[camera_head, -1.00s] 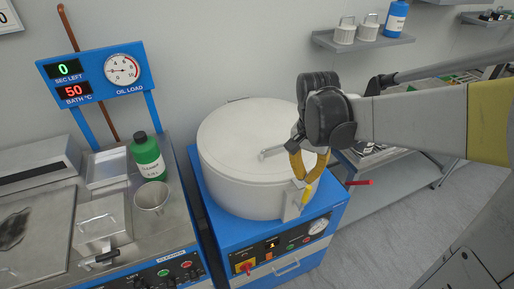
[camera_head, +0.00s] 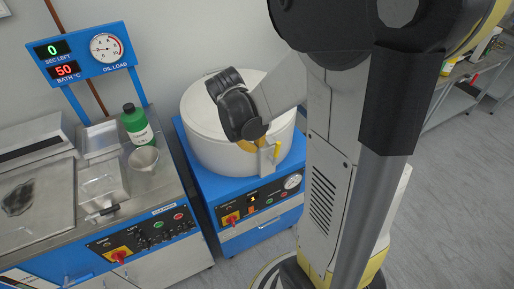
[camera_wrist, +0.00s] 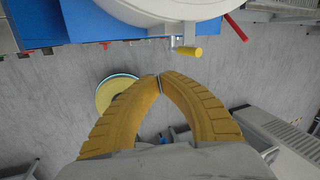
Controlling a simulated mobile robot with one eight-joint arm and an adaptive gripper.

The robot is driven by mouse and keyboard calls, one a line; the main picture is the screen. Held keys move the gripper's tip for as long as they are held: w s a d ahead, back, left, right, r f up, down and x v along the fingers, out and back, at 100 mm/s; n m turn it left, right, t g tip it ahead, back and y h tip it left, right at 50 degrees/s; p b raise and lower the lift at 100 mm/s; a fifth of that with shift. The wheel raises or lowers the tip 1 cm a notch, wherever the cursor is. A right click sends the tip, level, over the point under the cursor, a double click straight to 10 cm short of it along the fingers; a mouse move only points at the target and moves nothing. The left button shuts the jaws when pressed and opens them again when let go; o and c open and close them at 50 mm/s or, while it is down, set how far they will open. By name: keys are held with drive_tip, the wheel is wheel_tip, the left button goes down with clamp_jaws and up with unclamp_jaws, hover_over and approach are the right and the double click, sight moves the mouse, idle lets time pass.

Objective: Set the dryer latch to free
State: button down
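The dryer is a white drum (camera_head: 200,125) with a round lid on a blue cabinet (camera_head: 205,185). Its latch, a grey bracket with a yellow handle (camera_head: 277,150), is at the drum's front right. The latch handle also shows in the wrist view (camera_wrist: 188,51), sticking out to the right from the bracket, beyond my fingertips and apart from them. My gripper (camera_wrist: 160,78) has its yellow fingers brought together at the tips, with nothing between them. In the head view, my wrist covers part of the lid and most of my fingers.
A red handle (camera_wrist: 235,27) sticks out near the drum's right side in the wrist view. A steel bench with a green bottle (camera_head: 137,124) and a beaker (camera_head: 143,158) stands left of the dryer. My own arm blocks much of the right of the head view.

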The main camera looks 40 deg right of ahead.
drive_tip(key=d+f+b, duration=0.3)
drive_tip(key=d+f, duration=0.3)
drive_tip(key=f, duration=0.2)
drive_tip(key=shift+d+f, duration=0.4)
drive_tip(key=shift+s+d, duration=0.1)
